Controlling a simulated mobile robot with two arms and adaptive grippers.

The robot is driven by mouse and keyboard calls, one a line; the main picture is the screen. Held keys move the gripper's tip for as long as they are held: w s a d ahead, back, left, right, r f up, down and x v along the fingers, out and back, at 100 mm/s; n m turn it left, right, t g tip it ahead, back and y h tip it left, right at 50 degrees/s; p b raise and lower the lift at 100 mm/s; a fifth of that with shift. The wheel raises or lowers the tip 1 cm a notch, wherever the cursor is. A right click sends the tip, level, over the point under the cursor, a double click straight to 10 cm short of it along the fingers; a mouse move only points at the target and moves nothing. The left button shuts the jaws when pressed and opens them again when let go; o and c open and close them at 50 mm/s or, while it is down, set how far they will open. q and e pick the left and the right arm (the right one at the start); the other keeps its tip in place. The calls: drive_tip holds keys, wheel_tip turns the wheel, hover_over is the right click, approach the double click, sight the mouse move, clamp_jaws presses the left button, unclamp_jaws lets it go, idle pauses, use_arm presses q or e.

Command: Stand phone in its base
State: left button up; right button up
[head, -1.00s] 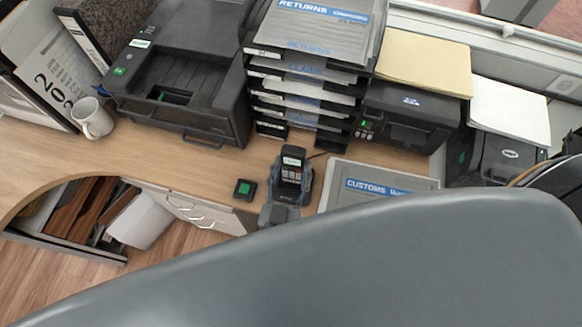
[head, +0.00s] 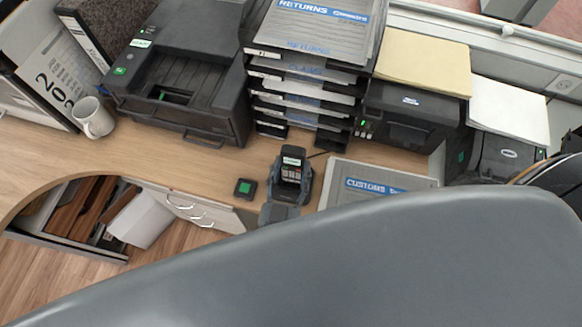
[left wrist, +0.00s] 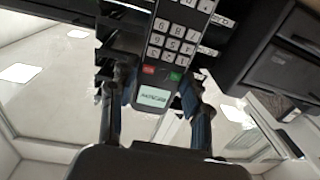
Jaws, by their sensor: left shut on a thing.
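The dark phone (head: 292,172) stands roughly upright at the counter's front edge in the head view, its light screen at the top and keypad below. In the left wrist view the phone (left wrist: 168,55) shows upside down, with its lit screen and red and green keys close to me. My left gripper (left wrist: 157,78) is shut on it, one blue-padded finger on each side. The left gripper also shows in the head view (head: 289,182). The base is mostly hidden around the phone's lower end, so I cannot tell whether the phone is seated. My right gripper is out of view.
A small black block with a green top (head: 245,188) lies just left. A customs tray (head: 340,172) lies right, a stacked paper rack (head: 300,95) behind, printers (head: 185,75) on both sides. A mug (head: 93,118) stands far left; an open drawer (head: 85,252) lies below the counter.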

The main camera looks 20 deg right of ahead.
use_arm(q)
drive_tip(key=shift+f, duration=0.25)
drive_tip(key=shift+f+b, duration=0.3)
drive_tip(key=shift+f, duration=0.25)
idle(0.5)
drive_tip(key=shift+f+b, duration=0.35)
drive_tip(key=shift+f, duration=0.05)
drive_tip(key=o, duration=1.5)
drive_tip(key=v, duration=1.2)
